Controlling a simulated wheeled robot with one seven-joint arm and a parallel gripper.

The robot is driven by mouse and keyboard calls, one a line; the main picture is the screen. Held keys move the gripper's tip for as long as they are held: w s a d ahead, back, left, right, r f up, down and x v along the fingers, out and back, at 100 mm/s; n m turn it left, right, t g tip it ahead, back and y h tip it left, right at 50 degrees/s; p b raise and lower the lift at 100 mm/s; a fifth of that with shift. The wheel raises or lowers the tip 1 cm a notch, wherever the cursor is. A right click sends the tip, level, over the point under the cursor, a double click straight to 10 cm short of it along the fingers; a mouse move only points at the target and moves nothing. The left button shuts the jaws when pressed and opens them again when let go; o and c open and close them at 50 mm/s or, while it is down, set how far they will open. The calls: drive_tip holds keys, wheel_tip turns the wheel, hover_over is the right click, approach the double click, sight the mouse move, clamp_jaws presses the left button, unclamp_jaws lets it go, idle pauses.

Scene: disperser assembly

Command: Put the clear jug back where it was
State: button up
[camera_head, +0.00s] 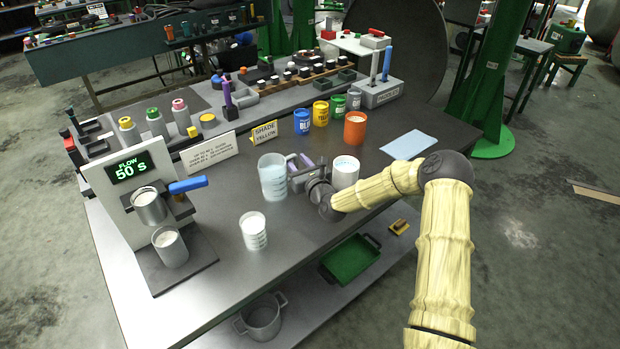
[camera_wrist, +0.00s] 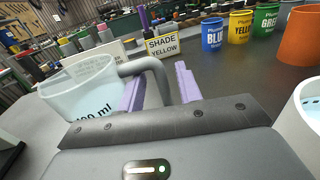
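The clear jug (camera_head: 273,180) stands upright on the dark bench, left of my gripper (camera_head: 306,163). In the wrist view the jug (camera_wrist: 82,88) is at the left, with volume print on its side. Its grey handle (camera_wrist: 154,70) reaches between the two lilac fingers of my gripper (camera_wrist: 160,88). The fingers are spread around the handle, with a visible gap between it and the right finger. The lower part of the handle is hidden behind the gripper body.
A white container (camera_head: 345,172) stands close right of my gripper. A smaller measuring beaker (camera_head: 253,231) is in front of the jug. The flow stand (camera_head: 133,190) with cups is at the left. Paint cans and an orange can (camera_head: 355,128) are behind. The bench's front right is clear.

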drive_tip(key=b+v, duration=0.1)
drive_tip(key=v, duration=0.9)
drive_tip(key=shift+s+d, duration=0.15)
drive_tip(key=shift+s, duration=0.05)
